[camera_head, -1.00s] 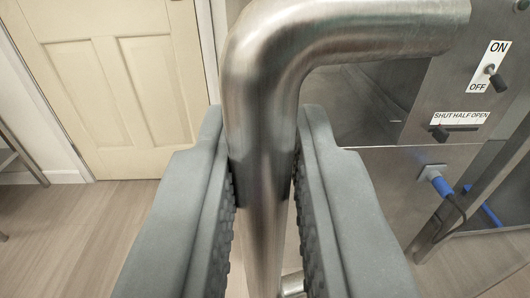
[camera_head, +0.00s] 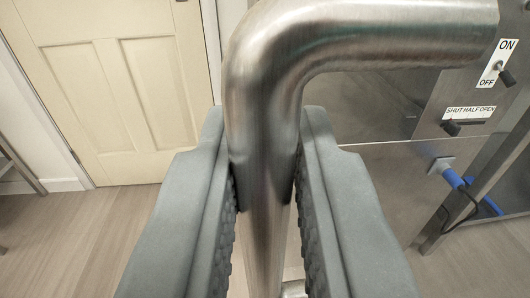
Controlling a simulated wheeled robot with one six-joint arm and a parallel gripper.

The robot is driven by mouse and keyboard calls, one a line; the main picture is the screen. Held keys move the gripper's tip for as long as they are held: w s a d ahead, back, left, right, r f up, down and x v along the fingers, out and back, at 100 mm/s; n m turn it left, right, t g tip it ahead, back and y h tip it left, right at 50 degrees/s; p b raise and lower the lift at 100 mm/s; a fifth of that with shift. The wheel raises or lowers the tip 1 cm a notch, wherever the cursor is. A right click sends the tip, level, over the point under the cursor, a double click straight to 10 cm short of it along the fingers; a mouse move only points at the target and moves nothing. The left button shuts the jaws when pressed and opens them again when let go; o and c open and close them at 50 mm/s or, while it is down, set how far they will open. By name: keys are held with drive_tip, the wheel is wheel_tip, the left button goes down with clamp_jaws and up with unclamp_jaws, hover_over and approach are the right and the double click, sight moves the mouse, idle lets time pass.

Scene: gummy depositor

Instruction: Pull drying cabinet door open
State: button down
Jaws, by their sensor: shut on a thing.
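A thick brushed-steel bar handle (camera_head: 262,110) fills the middle of the view. It runs vertically, then bends at the top and goes right toward a steel cabinet front (camera_head: 365,105). My gripper (camera_head: 265,165) has one grey finger on each side of the vertical part of the bar and is shut on it. The lower end of the bar is partly hidden by the fingers. How far the cabinet door stands open cannot be told from this view.
To the right are an ON/OFF switch (camera_head: 505,75), a slider marked SHUT HALF OPEN (camera_head: 465,125) and a blue plug (camera_head: 452,177) with a dark cable. A cream panelled door (camera_head: 120,90) stands at the back left. Wooden floor (camera_head: 95,240) shows clear at left.

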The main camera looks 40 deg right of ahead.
drive_tip(key=c, duration=1.7)
unclamp_jaws()
drive_tip(key=shift+c, duration=0.2)
drive_tip(key=v, duration=1.7)
drive_tip(key=shift+s+a, duration=0.15)
drive_tip(key=shift+a, duration=0.05)
